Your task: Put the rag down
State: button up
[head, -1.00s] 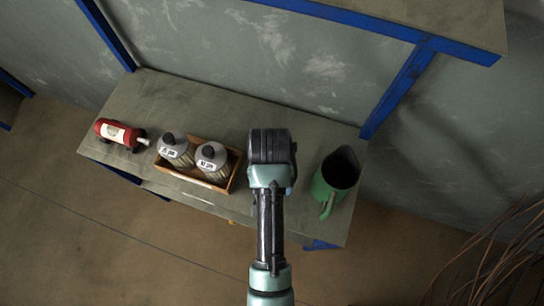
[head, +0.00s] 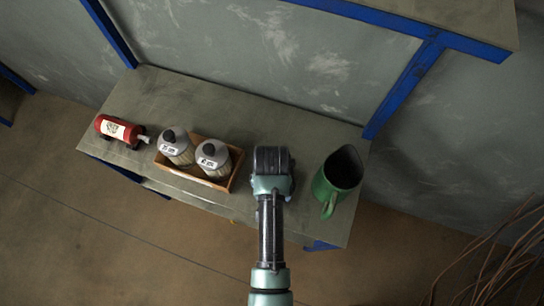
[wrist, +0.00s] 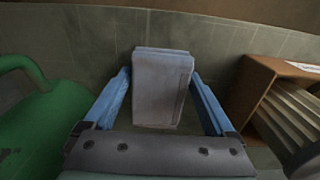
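In the wrist view, a pale grey folded rag (wrist: 162,90) stands upright between the two blue fingers of my gripper (wrist: 162,76). The fingertips lie against its left and right sides, so the gripper appears shut on it. Whether the rag's lower end touches the surface behind it, I cannot tell. In the head view my wrist is over the workbench (head: 240,111), between the wooden crate and the green jug. There the wrist hides the fingers and the rag.
The green jug (head: 335,178) stands close on the right; it also shows in the wrist view (wrist: 45,125). The wooden crate (head: 237,173) with two bottles (head: 213,159) is on the left. A red extinguisher-like cylinder (head: 117,129) lies farther left. The bench's back strip is clear.

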jog(key=shift+o, duration=0.4)
notch_tip(320, 180, up, 12)
jog(key=p, duration=0.1)
jog(key=shift+r, duration=0.2)
dwell(0.5)
